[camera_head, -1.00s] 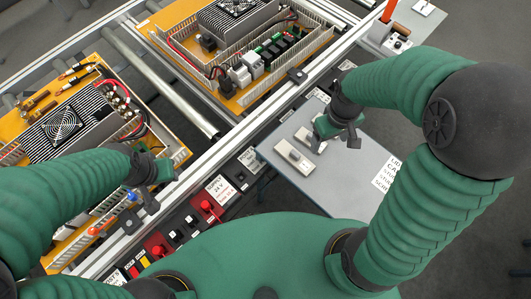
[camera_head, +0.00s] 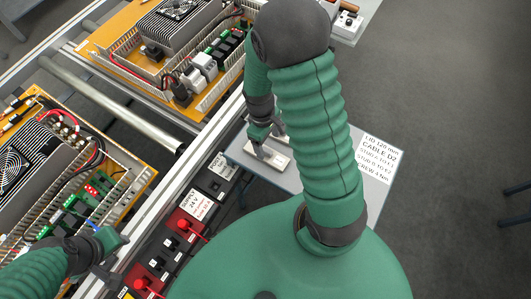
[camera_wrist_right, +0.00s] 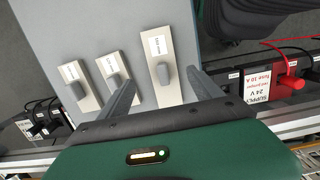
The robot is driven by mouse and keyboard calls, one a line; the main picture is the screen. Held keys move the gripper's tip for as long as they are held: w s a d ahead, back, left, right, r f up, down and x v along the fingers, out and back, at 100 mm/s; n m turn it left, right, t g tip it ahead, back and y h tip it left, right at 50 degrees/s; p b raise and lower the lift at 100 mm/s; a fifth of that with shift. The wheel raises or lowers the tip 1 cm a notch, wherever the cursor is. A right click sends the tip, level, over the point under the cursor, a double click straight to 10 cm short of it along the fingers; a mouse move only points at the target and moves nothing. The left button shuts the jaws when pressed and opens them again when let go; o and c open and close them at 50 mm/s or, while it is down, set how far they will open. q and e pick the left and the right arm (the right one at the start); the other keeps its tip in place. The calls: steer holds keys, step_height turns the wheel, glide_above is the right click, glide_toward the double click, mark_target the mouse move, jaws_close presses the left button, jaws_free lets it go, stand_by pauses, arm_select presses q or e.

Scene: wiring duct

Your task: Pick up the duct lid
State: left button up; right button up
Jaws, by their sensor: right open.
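Several pale duct lids with grey knobs and white labels lie on a grey side table (camera_head: 243,157). In the right wrist view, the longest lid (camera_wrist_right: 161,92) is nearest my right gripper, with a shorter middle lid (camera_wrist_right: 116,76) and a left lid (camera_wrist_right: 79,86) beside it. My right gripper (camera_wrist_right: 163,84) is open, its fingers on either side of the longest lid; contact cannot be told. In the head view my right gripper (camera_head: 262,141) is over a lid (camera_head: 268,160), partly hiding the others. My left gripper (camera_head: 112,245) is by the rail at lower left; its jaws are unclear.
A white printed card (camera_head: 368,155) lies on the side table. A row of red and black supply sockets (camera_head: 187,222) runs along the rail beside it. Two orange panels with wiring ducts, one near (camera_head: 62,150) and one farther back (camera_head: 110,35), fill the left.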

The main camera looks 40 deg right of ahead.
mark_target(266, 150)
steer(key=f, duration=0.5)
steer(key=shift+a+f, duration=0.25)
steer(key=shift+f, duration=0.1)
steer(key=c, duration=1.4)
